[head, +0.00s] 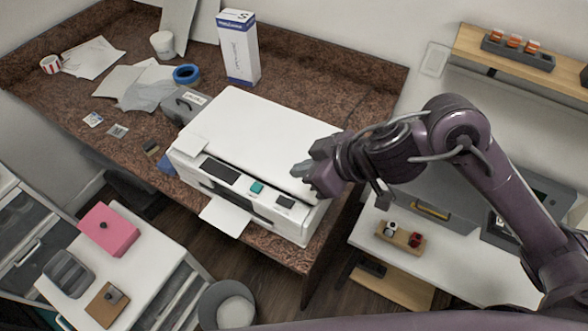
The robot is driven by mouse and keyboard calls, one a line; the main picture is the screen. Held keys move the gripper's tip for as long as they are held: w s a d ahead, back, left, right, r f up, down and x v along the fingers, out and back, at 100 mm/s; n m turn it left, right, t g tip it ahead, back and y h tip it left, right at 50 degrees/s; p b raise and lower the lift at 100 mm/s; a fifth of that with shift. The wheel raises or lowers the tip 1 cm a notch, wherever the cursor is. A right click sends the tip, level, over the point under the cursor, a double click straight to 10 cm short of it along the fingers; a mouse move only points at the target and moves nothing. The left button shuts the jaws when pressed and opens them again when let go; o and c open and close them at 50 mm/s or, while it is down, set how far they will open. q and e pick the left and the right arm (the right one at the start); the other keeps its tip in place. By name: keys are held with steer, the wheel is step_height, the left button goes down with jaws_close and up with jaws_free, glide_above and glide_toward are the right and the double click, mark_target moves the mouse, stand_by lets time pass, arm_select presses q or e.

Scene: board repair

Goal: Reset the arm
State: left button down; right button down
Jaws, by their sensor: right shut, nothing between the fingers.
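My right arm comes in from the right, and my right gripper (304,181) hangs over the right end of the white printer (262,127) on the brown granite counter. The gripper is shut and holds nothing. Whether it touches the printer cannot be told from this view. My left gripper is not in view.
A white and blue box (239,48) stands behind the printer. A blue tape roll (186,74) and papers lie on the counter. A pink box (109,230) sits on the white cabinet at lower left. A wooden shelf (520,62) is on the right wall. A white side table (462,262) stands at right.

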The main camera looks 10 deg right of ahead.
steer(key=shift+s+a+r, duration=0.1)
steer(key=shift+s+r, duration=0.05)
stand_by(0.3)
